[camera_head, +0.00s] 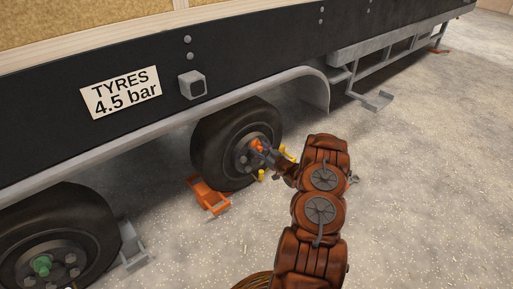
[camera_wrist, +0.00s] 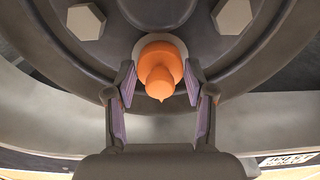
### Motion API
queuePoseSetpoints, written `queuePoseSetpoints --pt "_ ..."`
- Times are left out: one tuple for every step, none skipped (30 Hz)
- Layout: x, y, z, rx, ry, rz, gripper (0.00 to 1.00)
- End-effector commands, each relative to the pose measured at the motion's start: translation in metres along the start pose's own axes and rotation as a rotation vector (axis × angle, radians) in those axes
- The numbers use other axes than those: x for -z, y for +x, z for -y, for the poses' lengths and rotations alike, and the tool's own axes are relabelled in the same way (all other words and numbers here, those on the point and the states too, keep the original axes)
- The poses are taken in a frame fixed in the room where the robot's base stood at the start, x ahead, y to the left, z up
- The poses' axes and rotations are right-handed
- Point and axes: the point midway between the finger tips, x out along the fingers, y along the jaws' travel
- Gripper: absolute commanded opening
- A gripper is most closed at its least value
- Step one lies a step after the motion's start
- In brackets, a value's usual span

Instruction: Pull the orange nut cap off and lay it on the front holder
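The orange nut cap (camera_head: 257,145) sits on the hub of the upper wheel in the head view. In the wrist view the orange cap (camera_wrist: 160,72) is centred, with its rounded tip toward me. My gripper (camera_head: 268,155) is at that hub, partly hidden by my arm. In the wrist view my gripper (camera_wrist: 160,84) is open, with one finger on each side of the cap and a visible gap on both sides. I cannot tell for sure which part is the front holder.
An orange chock (camera_head: 207,195) stands on the floor by the upper tyre. A grey bracket (camera_head: 132,246) is by the lower wheel, which has a green cap (camera_head: 41,265). A grey step-like frame (camera_head: 376,99) hangs under the trailer at right.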

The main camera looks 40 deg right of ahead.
Motion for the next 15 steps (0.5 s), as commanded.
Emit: queuePoseSetpoints --pt "0.0 0.0 0.0 0.0 0.0 0.0 0.46" --pt "0.0 0.0 0.0 0.0 0.0 0.0 0.43" --pt "0.0 -0.0001 0.0 0.0 0.0 0.0 0.39" --pt "0.0 -0.0001 0.0 0.0 0.0 0.0 0.35" --pt "-0.0001 -0.0001 0.0 0.0 0.0 0.0 0.32" --pt "-0.0001 -0.0001 0.0 0.0 0.0 0.0 0.28" --pt "-0.0001 -0.0001 0.0 0.0 0.0 0.0 0.25" --pt "-0.0001 -0.0001 0.0 0.0 0.0 0.0 0.22" --pt "-0.0001 -0.0001 0.0 0.0 0.0 0.0 0.18" --pt "0.0 -0.0001 -0.0001 0.0 0.0 0.0 0.15" --pt "-0.0001 -0.0001 -0.0001 0.0 0.0 0.0 0.11" --pt "-0.0001 -0.0001 -0.0001 0.0 0.0 0.0 0.08" --pt "-0.0002 -0.0001 -0.0001 0.0 0.0 0.0 0.08" --pt "-0.0002 -0.0002 -0.0001 0.0 0.0 0.0 0.08" --pt "-0.0001 -0.0003 -0.0001 0.0 0.0 0.0 0.08"
